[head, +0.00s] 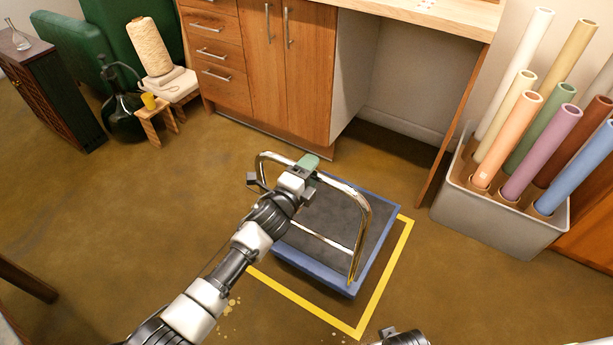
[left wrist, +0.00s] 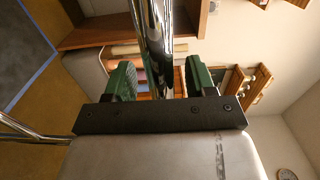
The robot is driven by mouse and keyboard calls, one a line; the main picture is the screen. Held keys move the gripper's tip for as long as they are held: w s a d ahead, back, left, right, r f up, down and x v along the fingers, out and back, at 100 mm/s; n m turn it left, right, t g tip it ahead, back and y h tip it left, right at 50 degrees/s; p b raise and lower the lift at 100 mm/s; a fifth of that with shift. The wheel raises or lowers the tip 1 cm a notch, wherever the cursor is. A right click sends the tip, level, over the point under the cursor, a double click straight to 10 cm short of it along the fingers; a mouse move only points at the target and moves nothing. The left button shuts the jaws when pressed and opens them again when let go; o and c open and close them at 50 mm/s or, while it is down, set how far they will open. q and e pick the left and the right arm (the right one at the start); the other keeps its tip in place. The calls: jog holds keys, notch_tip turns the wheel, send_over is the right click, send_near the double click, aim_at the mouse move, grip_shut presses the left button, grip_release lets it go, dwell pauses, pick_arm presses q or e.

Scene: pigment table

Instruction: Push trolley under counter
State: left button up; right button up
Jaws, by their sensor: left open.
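The trolley (head: 318,275) has a blue frame, a dark grey deck and a chrome hoop handle (head: 362,225). It stands on the floor within a yellow outline, in front of the counter (head: 430,10). The counter has an open bay to the right of its wooden doors. My left gripper (head: 308,164) is at the top bar of the handle. In the left wrist view its green fingers (left wrist: 158,80) are open, one on each side of the chrome bar (left wrist: 154,30). I cannot tell whether they touch it.
A grey bin (head: 500,220) of coloured tubes stands right of the counter's side panel (head: 452,140). A small wooden stool (head: 155,122) and a dark glass bottle (head: 122,115) stand at the left. The floor between trolley and bay looks clear.

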pick_arm(q)
jog(key=shift+c, duration=0.4)
grip_shut()
jog(key=shift+s+f, duration=0.1)
jog(key=shift+f, duration=0.05)
dwell(0.9)
